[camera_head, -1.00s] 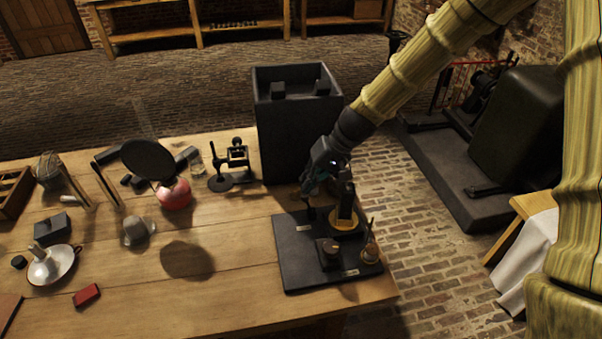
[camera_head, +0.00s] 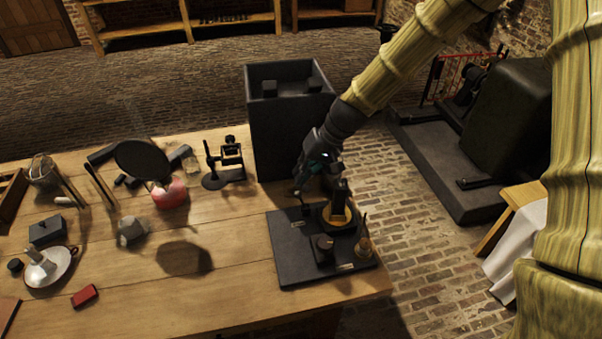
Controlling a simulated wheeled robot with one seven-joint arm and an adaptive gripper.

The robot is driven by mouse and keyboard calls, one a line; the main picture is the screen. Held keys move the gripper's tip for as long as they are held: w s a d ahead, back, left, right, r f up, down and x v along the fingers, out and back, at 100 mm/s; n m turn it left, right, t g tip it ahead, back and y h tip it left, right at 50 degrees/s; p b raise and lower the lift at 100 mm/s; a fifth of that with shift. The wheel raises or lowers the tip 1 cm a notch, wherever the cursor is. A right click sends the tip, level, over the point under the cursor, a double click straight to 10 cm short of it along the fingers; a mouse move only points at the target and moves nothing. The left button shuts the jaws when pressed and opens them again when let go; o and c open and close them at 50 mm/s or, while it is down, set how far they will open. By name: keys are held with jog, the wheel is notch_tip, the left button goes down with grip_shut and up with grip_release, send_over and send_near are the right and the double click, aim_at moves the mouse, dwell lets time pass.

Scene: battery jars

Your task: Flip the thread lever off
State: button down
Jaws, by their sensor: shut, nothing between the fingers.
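A dark board (camera_head: 287,250) lies at the right end of the wooden table. It carries a yellow-ringed round part with a dark upright (camera_head: 340,205), a dark block or knob (camera_head: 324,246) at the front, and a thin upright piece on a brass-coloured base (camera_head: 364,243) at the right. A small dark upright piece (camera_head: 306,210) stands at its back left, near a pale label. The labels are too small to read, so I cannot tell which piece is the thread lever. My gripper (camera_head: 298,191) is shut and empty, pointing down just above the back left of the board.
A tall dark open box (camera_head: 285,130) stands close behind my gripper. A small black stand (camera_head: 225,163), a round dark disc (camera_head: 143,160), a red object (camera_head: 170,193) and a white dish (camera_head: 52,270) are to the left. The table front between is mostly clear.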

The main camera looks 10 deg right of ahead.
jog(key=shift+r, duration=0.1)
jog(key=w+d+v, duration=0.1)
jog(key=w+v, duration=0.2)
jog(key=v, duration=0.9)
jog(key=shift+r, duration=0.25)
jog(key=shift+s+d, duration=0.1)
dwell(0.3)
